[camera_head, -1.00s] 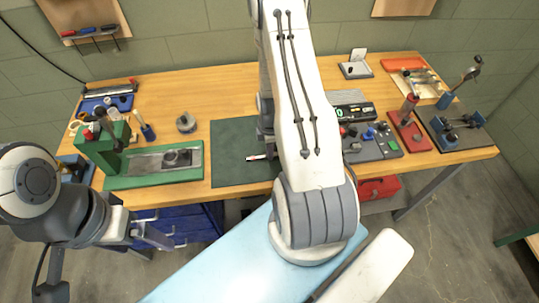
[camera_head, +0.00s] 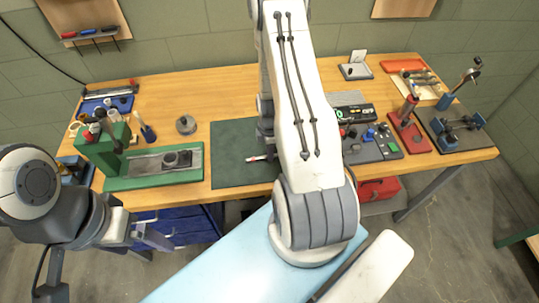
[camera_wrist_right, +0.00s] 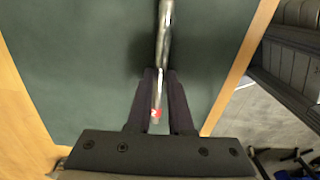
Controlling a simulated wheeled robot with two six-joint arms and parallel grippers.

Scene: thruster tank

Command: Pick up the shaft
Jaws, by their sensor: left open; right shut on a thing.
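The shaft (camera_wrist_right: 164,35) is a thin metal rod with a red mark near one end. In the right wrist view it runs from the top edge down between the fingers of my right gripper (camera_wrist_right: 160,78), which is shut on it. In the head view only a short piece of the shaft (camera_head: 258,158) shows, over the dark green mat (camera_head: 232,140); my right arm hides the rest. I cannot tell whether it touches the mat. My left gripper (camera_head: 150,236) is open and empty, low in front of the bench's left side.
Right of my arm are a dark control panel (camera_head: 372,145), a red-based lever tool (camera_head: 408,130) and a dark fixture plate (camera_head: 455,130). The mat's left part is clear.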

